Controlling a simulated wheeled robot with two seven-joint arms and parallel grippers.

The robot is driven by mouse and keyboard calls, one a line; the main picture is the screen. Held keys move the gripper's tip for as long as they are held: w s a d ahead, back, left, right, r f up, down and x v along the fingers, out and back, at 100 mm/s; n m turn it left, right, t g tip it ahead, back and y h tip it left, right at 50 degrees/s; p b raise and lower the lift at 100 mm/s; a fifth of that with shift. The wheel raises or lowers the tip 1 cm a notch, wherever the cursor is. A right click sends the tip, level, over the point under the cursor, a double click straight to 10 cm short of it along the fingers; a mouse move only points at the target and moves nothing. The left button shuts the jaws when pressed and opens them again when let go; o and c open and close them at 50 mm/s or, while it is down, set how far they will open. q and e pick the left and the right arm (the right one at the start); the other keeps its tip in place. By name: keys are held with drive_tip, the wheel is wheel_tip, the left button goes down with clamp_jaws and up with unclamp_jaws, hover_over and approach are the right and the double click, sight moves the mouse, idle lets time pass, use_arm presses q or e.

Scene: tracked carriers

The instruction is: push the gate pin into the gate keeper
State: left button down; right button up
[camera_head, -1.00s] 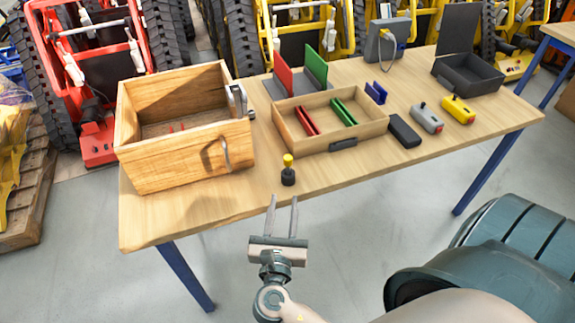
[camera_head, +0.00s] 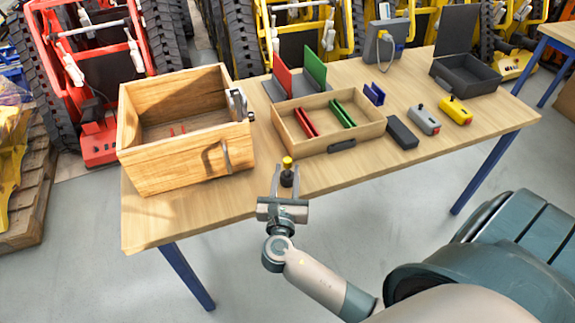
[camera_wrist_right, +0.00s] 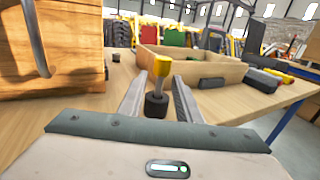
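The gate pin (camera_head: 287,172), a black body with a yellow top, stands upright on the wooden table near its front edge. It also shows in the right wrist view (camera_wrist_right: 158,92). My right gripper (camera_head: 287,175) is open, with one finger on each side of the pin. Gaps show between the fingers and the pin. A grey metal fitting (camera_head: 240,103), apparently the gate keeper, sits at the right corner of the wooden crate (camera_head: 185,150). Its opening is too small to make out. My left gripper is not in view.
A shallow wooden tray (camera_head: 360,142) with red and green plates stands right of the pin. A black block (camera_head: 402,133), a grey device (camera_head: 425,120) and a yellow device (camera_head: 456,110) lie farther right. The table's front left (camera_head: 180,215) is clear.

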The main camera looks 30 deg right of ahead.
drive_tip(key=shift+w+d, duration=0.1)
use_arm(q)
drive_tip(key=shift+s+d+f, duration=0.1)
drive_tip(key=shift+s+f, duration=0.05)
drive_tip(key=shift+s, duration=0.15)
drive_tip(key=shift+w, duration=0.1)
